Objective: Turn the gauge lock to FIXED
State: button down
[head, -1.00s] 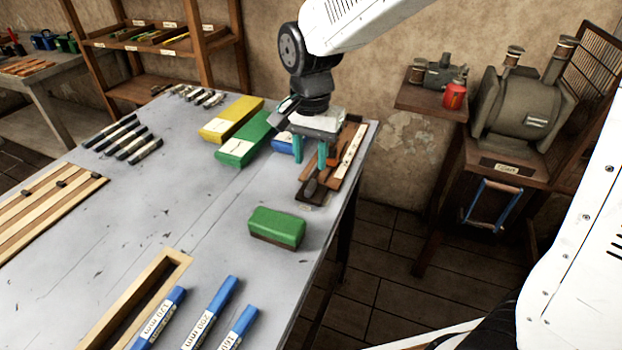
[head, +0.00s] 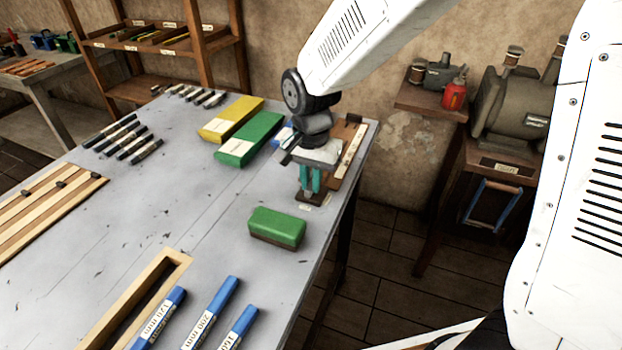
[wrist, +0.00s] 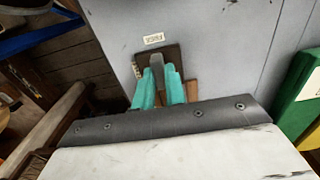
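The gauge lock is a dark base plate with a grey lever at the near end of the wooden gauge on the bench. In the wrist view the plate (wrist: 174,54) lies flat and the lever (wrist: 157,64) stands between my teal fingers. My gripper (wrist: 160,82) points down with its fingers close together on either side of the lever and appears shut on it. In the head view my gripper (head: 310,191) hides most of the lock. A small white label (wrist: 154,38) lies beyond the plate and another stands along its left side; neither reads clearly.
The gauge's wooden board with a white scale (head: 352,145) runs behind the gripper, near the bench's right edge. A green block (head: 277,226) stands in front, and long green (head: 248,140) and yellow (head: 231,119) boxes lie to the left. The bench (head: 190,215) between is mostly clear.

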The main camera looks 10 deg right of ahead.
jog(key=shift+n, duration=0.3)
jog(key=n, duration=0.4)
jog(key=shift+d, duration=0.15)
jog(key=n, duration=0.5)
jog(key=shift+d, duration=0.15)
jog(key=n, duration=0.4)
jog(key=shift+d, duration=0.15)
jog(key=shift+w+d+n, duration=0.1)
jog(key=shift+w+n, duration=0.05)
jog(key=shift+n, duration=2.05)
jog(key=c, duration=1.4)
grip_release()
jog(key=shift+c, duration=0.2)
